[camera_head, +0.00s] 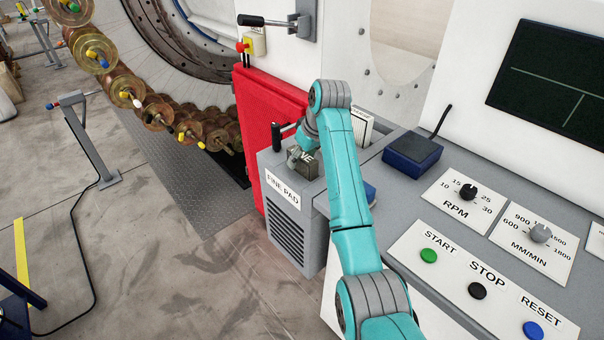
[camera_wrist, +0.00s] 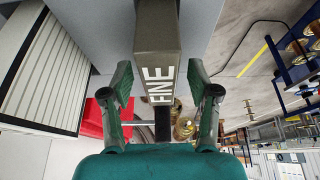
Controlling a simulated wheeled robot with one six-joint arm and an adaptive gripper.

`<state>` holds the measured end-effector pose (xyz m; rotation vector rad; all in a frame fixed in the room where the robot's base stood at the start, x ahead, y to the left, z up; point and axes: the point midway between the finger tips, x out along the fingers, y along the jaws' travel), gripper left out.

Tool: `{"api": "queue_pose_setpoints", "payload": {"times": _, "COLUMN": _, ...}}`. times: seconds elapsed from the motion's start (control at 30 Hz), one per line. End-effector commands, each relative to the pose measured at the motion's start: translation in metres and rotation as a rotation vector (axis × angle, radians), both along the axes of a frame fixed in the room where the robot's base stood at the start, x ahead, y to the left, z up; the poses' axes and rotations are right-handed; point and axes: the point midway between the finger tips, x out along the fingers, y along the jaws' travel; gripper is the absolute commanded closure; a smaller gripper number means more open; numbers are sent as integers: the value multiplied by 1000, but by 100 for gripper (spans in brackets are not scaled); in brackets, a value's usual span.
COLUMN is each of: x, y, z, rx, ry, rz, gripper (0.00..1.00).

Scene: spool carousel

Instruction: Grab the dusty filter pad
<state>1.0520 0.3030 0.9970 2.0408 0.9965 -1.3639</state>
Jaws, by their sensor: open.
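A dark grey-brown block lettered FINE (camera_head: 306,165), which looks like the filter pad, sits at the top of the grey housing labelled FINE PAD (camera_head: 284,190). Part of it is hidden by my arm in the head view. In the wrist view the pad (camera_wrist: 158,35) reaches down from the top edge between my fingers, its FINE lettering facing the camera. My gripper (camera_wrist: 160,75) is open, with one finger on each side of the pad and a visible gap at both sides. In the head view my gripper (camera_head: 297,152) is small and partly hidden at the pad.
A red panel (camera_head: 268,115) and a black-handled lever (camera_head: 279,132) stand just behind the housing. A blue box with a cable (camera_head: 412,152) and the control panel (camera_head: 500,240) lie to the right. A chain of spools (camera_head: 160,110) hangs at left. The floor in front is clear.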

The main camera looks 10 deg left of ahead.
Motion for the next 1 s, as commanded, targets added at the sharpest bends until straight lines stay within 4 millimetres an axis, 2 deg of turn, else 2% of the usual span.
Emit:
{"api": "queue_pose_setpoints", "payload": {"times": 0.43, "x": 0, "y": 0, "z": -2, "rx": 0, "ry": 0, "rz": 0, "gripper": 40}}
{"api": "queue_pose_setpoints", "payload": {"times": 0.67, "x": 0, "y": 0, "z": -2, "rx": 0, "ry": 0, "rz": 0, "gripper": 97}}
{"api": "queue_pose_setpoints", "payload": {"times": 0.7, "x": 0, "y": 0, "z": -2, "rx": 0, "ry": 0, "rz": 0, "gripper": 100}}
{"api": "queue_pose_setpoints", "payload": {"times": 1.0, "x": 0, "y": 0, "z": -2, "rx": 0, "ry": 0, "rz": 0, "gripper": 100}}
